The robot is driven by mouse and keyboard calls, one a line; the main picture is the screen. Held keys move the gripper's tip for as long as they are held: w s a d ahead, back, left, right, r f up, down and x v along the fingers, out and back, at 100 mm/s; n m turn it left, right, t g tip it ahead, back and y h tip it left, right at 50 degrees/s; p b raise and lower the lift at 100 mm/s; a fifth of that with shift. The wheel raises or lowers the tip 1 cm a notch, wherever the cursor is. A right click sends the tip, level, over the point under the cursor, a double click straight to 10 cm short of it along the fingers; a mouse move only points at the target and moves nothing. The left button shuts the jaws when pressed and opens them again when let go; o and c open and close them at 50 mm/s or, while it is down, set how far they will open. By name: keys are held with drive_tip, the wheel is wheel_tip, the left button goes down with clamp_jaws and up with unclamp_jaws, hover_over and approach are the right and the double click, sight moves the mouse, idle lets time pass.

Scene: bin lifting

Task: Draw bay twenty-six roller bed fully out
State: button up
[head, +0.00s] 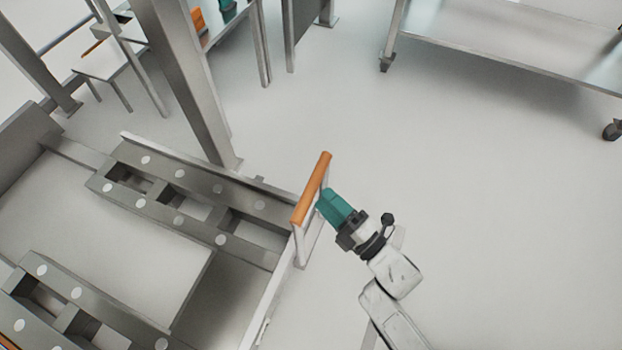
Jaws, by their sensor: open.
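A grey metal roller bed (272,290) lies at the lower left in the head view, with rails that carry several pale round rollers. An orange handle bar (312,188) stands upright on white brackets at the bed's right-hand edge. My gripper (325,204), with teal fingers, is right beside the handle on its right side. The fingers point at the bar; I cannot tell whether they touch it. The gap between the fingers is hidden from this angle. No bay number shows.
A steel post (190,85) rises behind the bed. A wheeled metal table (500,45) stands at the upper right. A small white table (110,65) with orange items is at the upper left. The floor right of the handle is clear.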

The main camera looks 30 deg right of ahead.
drive_tip(key=b+x, duration=0.1)
drive_tip(key=x, duration=0.6)
drive_tip(key=shift+w, duration=0.2)
clamp_jaws()
idle(0.4)
